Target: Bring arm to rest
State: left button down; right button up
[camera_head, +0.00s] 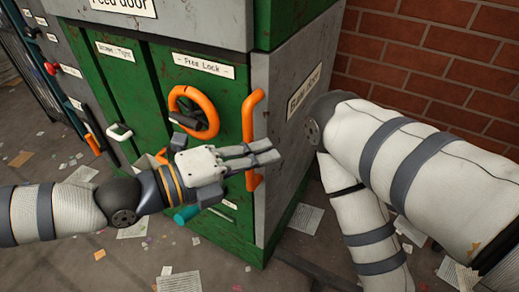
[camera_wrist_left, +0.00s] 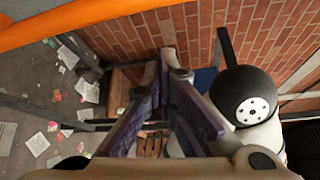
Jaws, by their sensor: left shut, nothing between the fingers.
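My left gripper (camera_head: 268,152) reaches in from the left in the head view, in front of the green machine (camera_head: 232,115). It is shut and empty. Its fingertips overlap the vertical orange handle (camera_head: 250,112) in the picture; I cannot tell whether they touch it. In the left wrist view the two purple-grey fingers (camera_wrist_left: 168,75) come together with nothing between them. An orange bar (camera_wrist_left: 90,22) crosses the top left of that view. My right arm fills the right side of the head view; its gripper is out of sight.
An orange wheel (camera_head: 184,98) sits under the "Free Lock" label (camera_head: 203,65). A brick wall (camera_head: 440,60) stands behind at right. A teal cylinder (camera_head: 186,214) shows below my left wrist. Papers (camera_head: 180,281) litter the floor.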

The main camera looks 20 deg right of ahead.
pick_arm(q)
jog(key=s+a+b, duration=0.2)
jog(key=a, duration=0.8)
jog(key=s+a+f+m+g+y+p, duration=0.1)
jog(key=s+a+f+m+g+y, duration=0.3)
jog(key=s+f+m, duration=0.55)
jog(key=s+a+f+m+g+y+p, duration=0.15)
jog(key=s+a+f+m+y, duration=0.35)
jog(key=s+f, duration=0.65)
jog(key=s+a+f+m+y, duration=0.1)
jog(key=s+a+m+y, duration=0.1)
jog(key=a+m, duration=0.4)
jog(key=s+a+f+m+y+p, duration=0.1)
jog(key=s+a+m+y, duration=0.2)
jog(key=a+m, duration=0.3)
jog(key=s+a+f+m+t+y+p, duration=0.1)
jog(key=s+a+m+y, duration=0.1)
jog(key=s+a+m, duration=0.2)
jog(key=a+m, duration=0.2)
jog(key=m, duration=0.2)
jog(key=shift+s+f, duration=0.15)
jog(key=shift+f, duration=0.05)
pick_arm(e)
jog(key=shift+t, duration=0.7)
jog(key=w+r, duration=0.3)
jog(key=shift+w+r, duration=0.1)
jog(key=shift+r, duration=0.1)
